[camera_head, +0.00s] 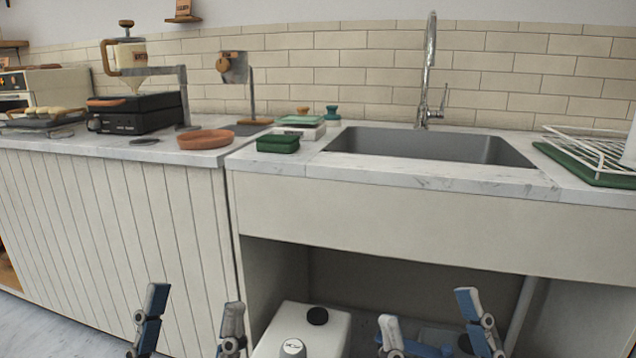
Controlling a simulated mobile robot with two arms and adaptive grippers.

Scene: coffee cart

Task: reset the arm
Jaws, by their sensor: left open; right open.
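My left gripper (191,318) is at the bottom left, in front of the white panelled cabinet. Its two fingers stand wide apart with nothing between them. My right gripper (430,318) is at the bottom, right of centre, in front of the open space under the sink. Its two fingers are also wide apart, with nothing held between them. Both grippers point up in the picture and appear lower than the counter top. The arms behind them are cut off by the bottom edge.
A white container (325,335) stands under the sink.

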